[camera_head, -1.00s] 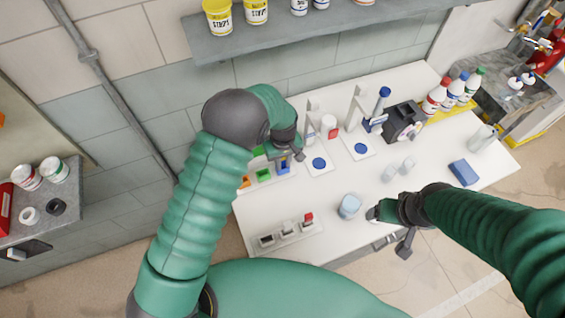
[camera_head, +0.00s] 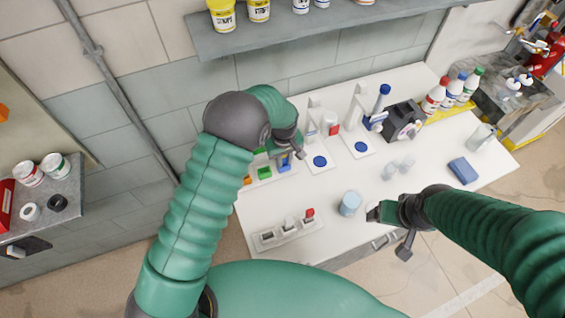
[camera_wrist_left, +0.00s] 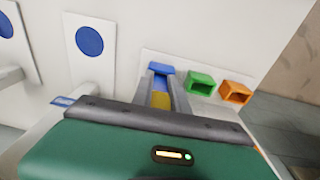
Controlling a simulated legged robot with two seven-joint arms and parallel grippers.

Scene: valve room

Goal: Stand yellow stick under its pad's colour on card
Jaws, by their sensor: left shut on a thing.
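My left gripper (camera_wrist_left: 163,92) is shut on the yellow stick (camera_wrist_left: 160,99), of which only a short yellow length shows between the fingers. The stick's ends and pad colour are hidden. The card (camera_wrist_left: 205,97) carries a blue holder (camera_wrist_left: 161,68), a green holder (camera_wrist_left: 200,82) and an orange holder (camera_wrist_left: 235,92) in a row. The fingers are in line with the blue holder; I cannot tell whether the stick touches it. In the head view the left gripper (camera_head: 291,148) is over the card's blue end. My right gripper (camera_head: 374,212) is near the table's front; its jaws are unclear.
A rack (camera_head: 288,232) with a red-topped piece stands at the front left. A blue cup (camera_head: 350,204) is beside the right gripper. Two white stands (camera_head: 319,161) with blue discs are right of the card. A black device (camera_head: 403,121) and bottles stand at the back right.

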